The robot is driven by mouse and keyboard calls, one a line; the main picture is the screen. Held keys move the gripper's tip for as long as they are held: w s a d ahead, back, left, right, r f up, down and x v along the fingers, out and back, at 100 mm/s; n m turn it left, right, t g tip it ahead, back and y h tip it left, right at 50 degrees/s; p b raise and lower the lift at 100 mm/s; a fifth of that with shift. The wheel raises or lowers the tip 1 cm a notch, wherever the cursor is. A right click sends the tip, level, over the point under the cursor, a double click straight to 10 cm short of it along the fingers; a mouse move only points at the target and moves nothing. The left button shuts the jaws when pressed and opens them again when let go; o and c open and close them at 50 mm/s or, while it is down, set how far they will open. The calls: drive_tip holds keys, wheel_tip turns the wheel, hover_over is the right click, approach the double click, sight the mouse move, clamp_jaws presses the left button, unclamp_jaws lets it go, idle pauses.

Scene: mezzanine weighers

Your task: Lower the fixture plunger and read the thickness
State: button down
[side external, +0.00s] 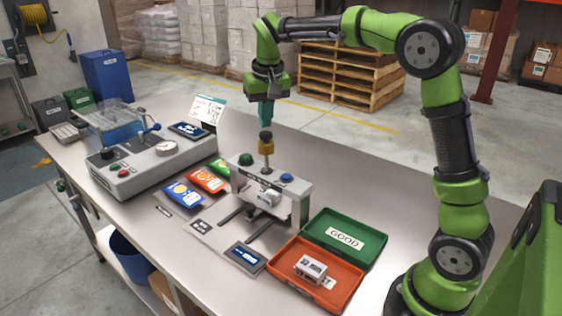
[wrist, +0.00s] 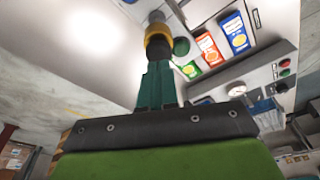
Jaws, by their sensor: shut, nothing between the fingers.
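The fixture (side external: 297,205) is a grey frame on the bench, with a green button (side external: 246,159) and a blue button (side external: 286,178) on top. Its plunger (side external: 266,147) stands up from the middle, with a dark knob and a yellow collar. A light grey part (side external: 266,198) sits under the frame, partly hidden. A small blue display (side external: 245,257) lies in front; its reading is too small to make out. My gripper (side external: 267,128) is shut and empty, pointing down just above the knob; I cannot tell if it touches. The wrist view shows its teal fingers (wrist: 157,85) in line with the plunger (wrist: 158,42).
A green GOOD tray (side external: 372,229) and an orange-red tray (side external: 346,293) holding a grey part (side external: 311,269) are at right. Colourful pouches (side external: 183,193) and a grey machine (side external: 145,168) are at left. A card sign (side external: 207,108) stands behind. The bench behind the fixture is clear.

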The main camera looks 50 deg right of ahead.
drive_tip(key=shift+f, duration=1.1)
idle(0.4)
drive_tip(key=shift+r, duration=0.1)
wheel_tip(320, 180, up, 8)
idle(0.8)
drive_tip(key=f, duration=0.2)
drive_tip(key=shift+s+a+f+n, duration=0.3)
drive_tip(key=shift+s+a+f, duration=0.05)
drive_tip(key=shift+f, duration=0.05)
drive_tip(key=s+a+f+t+y, duration=0.1)
drive_tip(key=s+a, duration=0.2)
drive_tip(key=s, duration=0.4)
drive_tip(key=s+a+f+n+t+y, duration=0.1)
drive_tip(key=s+a+f+t, duration=0.1)
drive_tip(key=s, duration=0.6)
drive_tip(key=s+a+f+t+y, duration=0.1)
drive_tip(key=s+a+f+t, duration=0.1)
drive_tip(key=s+a, duration=0.2)
drive_tip(key=s, duration=0.3)
drive_tip(key=shift+s, duration=0.25)
